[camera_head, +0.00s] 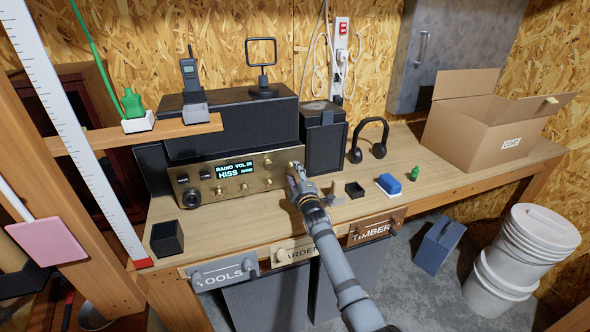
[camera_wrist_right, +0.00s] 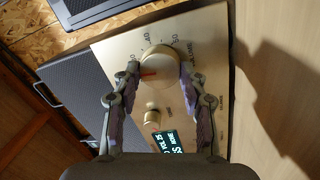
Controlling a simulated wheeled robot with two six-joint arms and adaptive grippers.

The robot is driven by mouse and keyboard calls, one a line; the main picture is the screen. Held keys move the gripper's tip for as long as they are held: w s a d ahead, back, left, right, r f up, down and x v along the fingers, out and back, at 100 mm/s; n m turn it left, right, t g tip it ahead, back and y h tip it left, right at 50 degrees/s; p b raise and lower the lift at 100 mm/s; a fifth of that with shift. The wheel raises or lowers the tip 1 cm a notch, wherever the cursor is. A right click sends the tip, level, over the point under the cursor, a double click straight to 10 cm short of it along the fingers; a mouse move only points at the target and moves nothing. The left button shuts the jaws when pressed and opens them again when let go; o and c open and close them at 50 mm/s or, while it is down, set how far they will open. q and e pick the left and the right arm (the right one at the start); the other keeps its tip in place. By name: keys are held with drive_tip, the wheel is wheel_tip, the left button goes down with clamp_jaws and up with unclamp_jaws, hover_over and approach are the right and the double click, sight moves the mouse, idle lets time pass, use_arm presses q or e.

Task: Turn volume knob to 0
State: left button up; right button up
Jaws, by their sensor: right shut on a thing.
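The brass-fronted radio (camera_head: 228,180) stands on the plank bench, its lit display (camera_head: 235,171) reading "RADIO VOL" with a small number I cannot read surely, and "HISS". My right gripper (camera_head: 294,170) is at the right end of its front panel. In the right wrist view the round volume knob (camera_wrist_right: 158,66) sits between the two fingers of my right gripper (camera_wrist_right: 159,78), which is shut on it. The knob has a red pointer mark and a printed number scale around it. In the head view the gripper partly hides the knob. My left gripper is not in view.
A black speaker (camera_head: 323,143) and headphones (camera_head: 369,139) stand right of the radio. A small black box (camera_head: 354,189), a blue block (camera_head: 390,184) and a green item (camera_head: 414,173) lie on the bench. An open cardboard box (camera_head: 475,125) stands at the right end.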

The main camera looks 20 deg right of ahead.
drive_tip(key=n, duration=0.3)
drive_tip(key=shift+p, duration=0.4)
drive_tip(key=n, duration=0.4)
drive_tip(key=shift+f+y, duration=0.1)
drive_tip(key=shift+y, duration=0.2)
drive_tip(key=n, duration=0.4)
drive_tip(key=shift+d+n+y, duration=0.15)
drive_tip(key=shift+n+y, duration=0.15)
drive_tip(key=shift+n, duration=0.1)
drive_tip(key=n, duration=0.4)
drive_tip(key=shift+p, duration=0.35)
drive_tip(key=n, duration=0.3)
drive_tip(key=shift+d+n+y, duration=0.1)
drive_tip(key=shift+n+y, duration=0.2)
drive_tip(key=shift+n, duration=0.1)
drive_tip(key=n, duration=0.3)
drive_tip(key=shift+n, duration=0.4)
drive_tip(key=n+p, duration=0.1)
drive_tip(key=n, duration=0.5)
drive_tip(key=shift+d+y, duration=0.1)
drive_tip(key=shift+y, duration=0.2)
drive_tip(key=shift+n, duration=0.4)
